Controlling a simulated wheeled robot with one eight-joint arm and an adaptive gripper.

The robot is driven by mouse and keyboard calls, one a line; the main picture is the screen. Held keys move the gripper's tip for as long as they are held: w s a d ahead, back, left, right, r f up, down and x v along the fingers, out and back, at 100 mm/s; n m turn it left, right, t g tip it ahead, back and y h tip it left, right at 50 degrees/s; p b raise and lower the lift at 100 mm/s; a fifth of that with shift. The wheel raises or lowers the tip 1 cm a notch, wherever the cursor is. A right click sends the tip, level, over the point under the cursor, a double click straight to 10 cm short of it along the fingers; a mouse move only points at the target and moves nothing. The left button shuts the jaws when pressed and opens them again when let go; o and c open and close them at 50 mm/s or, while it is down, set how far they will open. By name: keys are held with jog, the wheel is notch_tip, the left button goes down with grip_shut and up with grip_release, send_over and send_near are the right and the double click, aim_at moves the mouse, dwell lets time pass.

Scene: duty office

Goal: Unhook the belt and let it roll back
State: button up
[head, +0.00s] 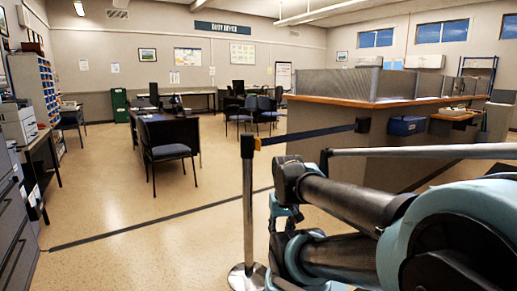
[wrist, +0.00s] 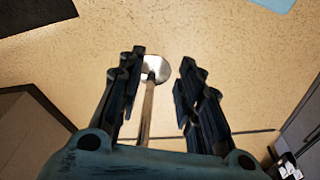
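A dark blue belt (head: 308,134) is stretched from the head of a steel post (head: 248,200) to a dark bracket (head: 362,125) on the counter's side. I cannot make out the belt in the wrist view. In the head view my arm fills the lower right, and I cannot clearly tell the fingers.
The long counter (head: 340,101) with a wooden top stands right of the post. A desk (head: 170,128) and a blue chair (head: 168,152) stand further back left. Grey drawers (head: 14,225) line the left edge. The floor left of the post is clear.

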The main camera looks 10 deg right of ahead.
jog(key=w+a+r+n+t+y, duration=0.2)
jog(key=w+r+y, duration=0.25)
jog(key=w, duration=0.65)
jog(key=w+a+r+n+t+y, duration=0.25)
jog(key=w+r, duration=0.25)
jog(key=w, duration=0.6)
jog(key=w+d+r+n+t+y, duration=0.15)
jog(key=w+d+t, duration=0.25)
jog(key=w+d, duration=0.45)
jog(key=w+d+r+n+t+y, duration=0.1)
jog(key=w+d+r+t+y, duration=0.2)
jog(key=w+d, duration=0.5)
jog(key=w+d+x, duration=0.1)
jog(key=x, duration=1.5)
jog(key=shift+r+t+h, duration=0.3)
jog(key=shift+t+h, duration=0.15)
jog(key=shift+w+a, duration=0.1)
grip_shut()
